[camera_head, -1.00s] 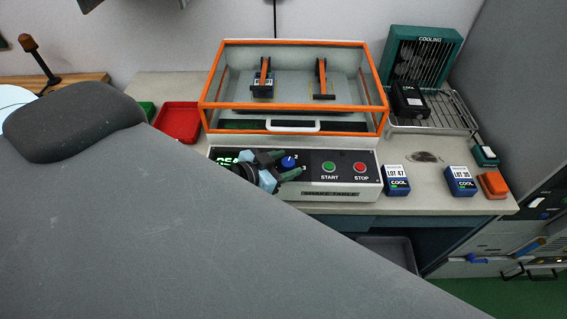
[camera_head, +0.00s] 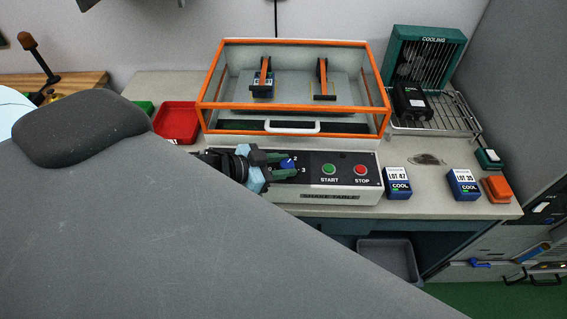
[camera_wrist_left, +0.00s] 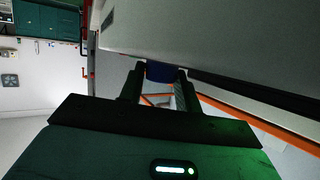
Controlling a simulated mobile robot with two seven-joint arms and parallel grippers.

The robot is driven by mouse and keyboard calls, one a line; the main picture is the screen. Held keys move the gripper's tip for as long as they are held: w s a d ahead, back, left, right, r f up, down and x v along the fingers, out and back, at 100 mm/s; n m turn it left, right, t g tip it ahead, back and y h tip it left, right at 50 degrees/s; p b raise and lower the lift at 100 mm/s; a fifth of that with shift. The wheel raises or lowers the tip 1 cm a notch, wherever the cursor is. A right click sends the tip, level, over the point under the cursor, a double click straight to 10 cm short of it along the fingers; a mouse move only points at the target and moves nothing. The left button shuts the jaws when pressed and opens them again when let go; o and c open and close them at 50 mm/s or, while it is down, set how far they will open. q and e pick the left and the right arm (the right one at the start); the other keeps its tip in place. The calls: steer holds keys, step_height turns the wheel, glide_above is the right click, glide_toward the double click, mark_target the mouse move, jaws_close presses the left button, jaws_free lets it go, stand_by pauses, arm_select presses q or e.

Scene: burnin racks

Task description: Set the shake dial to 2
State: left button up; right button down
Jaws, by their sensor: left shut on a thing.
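The shake dial (camera_head: 287,162) is a small blue knob on the front panel of the shake table (camera_head: 335,194). The digits 2 and 3 show by it. My left gripper (camera_head: 285,166) comes in from the left with its fingers around the dial, shut on it. In the left wrist view, the blue dial (camera_wrist_left: 160,72) sits between the two fingertips (camera_wrist_left: 160,76). The fingers cover part of the dial, so I cannot tell where its pointer stands. My right gripper is not in view.
The green START button (camera_head: 328,170) and red STOP button (camera_head: 361,170) are right of the dial. The orange-framed lid (camera_head: 290,107) is above the panel. Two blue-and-white boxes, LOT 47 (camera_head: 398,181) and LOT 35 (camera_head: 464,184), stand on the bench to the right.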

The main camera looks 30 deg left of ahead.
mark_target(282, 165)
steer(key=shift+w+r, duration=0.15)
arm_select(q)
steer(key=o, duration=1)
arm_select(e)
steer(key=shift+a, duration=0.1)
arm_select(q)
steer(key=shift+s+a, duration=0.1)
steer(key=shift+s+a+r, duration=0.1)
steer(key=shift+s+r, duration=0.05)
steer(key=shift+s, duration=0.05)
steer(key=v, duration=0.4)
steer(key=shift+p, duration=0.4)
steer(key=shift+v, duration=1.5)
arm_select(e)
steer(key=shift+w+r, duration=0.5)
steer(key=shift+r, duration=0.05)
